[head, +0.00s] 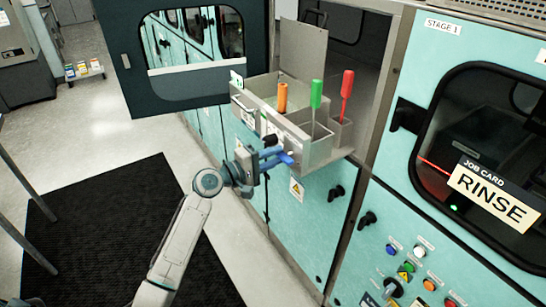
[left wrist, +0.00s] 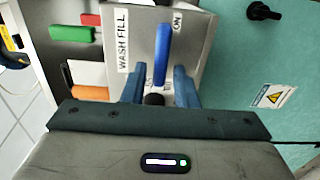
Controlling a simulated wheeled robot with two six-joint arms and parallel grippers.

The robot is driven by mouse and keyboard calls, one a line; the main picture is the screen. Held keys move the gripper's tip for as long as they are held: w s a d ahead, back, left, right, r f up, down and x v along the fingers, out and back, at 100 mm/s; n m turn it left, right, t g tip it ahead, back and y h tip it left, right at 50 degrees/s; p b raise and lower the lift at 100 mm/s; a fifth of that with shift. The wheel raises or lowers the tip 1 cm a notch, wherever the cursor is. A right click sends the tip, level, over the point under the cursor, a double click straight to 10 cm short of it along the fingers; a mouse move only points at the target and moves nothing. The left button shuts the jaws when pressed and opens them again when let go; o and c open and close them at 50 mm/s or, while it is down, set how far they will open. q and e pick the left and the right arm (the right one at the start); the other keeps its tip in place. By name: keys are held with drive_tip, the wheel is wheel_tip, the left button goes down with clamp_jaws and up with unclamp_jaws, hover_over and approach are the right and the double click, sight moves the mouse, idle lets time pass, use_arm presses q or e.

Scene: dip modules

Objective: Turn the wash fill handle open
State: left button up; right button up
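The wash fill handle is a blue lever (left wrist: 163,48) on the grey face of a metal tank unit (head: 316,150). In the left wrist view it points up, between the "WASH FILL" label (left wrist: 123,42) and the "ON" label (left wrist: 178,22). In the head view the lever (head: 286,157) sticks out at the unit's lower front. My left gripper (left wrist: 159,84) is open, its two blue fingers on either side of the lever's lower part, with gaps visible. In the head view the left gripper (head: 268,158) is close against the unit's front. My right gripper is not in view.
Orange (head: 282,97), green (head: 316,94) and red (head: 347,84) handles stand in the tank compartments. Black knobs (head: 336,192) sit on the teal panel below. A dark windowed door (head: 180,96) hangs open at left. A black mat (head: 100,215) covers the floor.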

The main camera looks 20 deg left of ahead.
use_arm(q)
drive_tip(key=shift+o, duration=0.5)
drive_tip(key=b+v, duration=0.4)
drive_tip(key=v, duration=0.6)
drive_tip(key=shift+s+a+b, duration=0.3)
drive_tip(key=shift+f, duration=0.1)
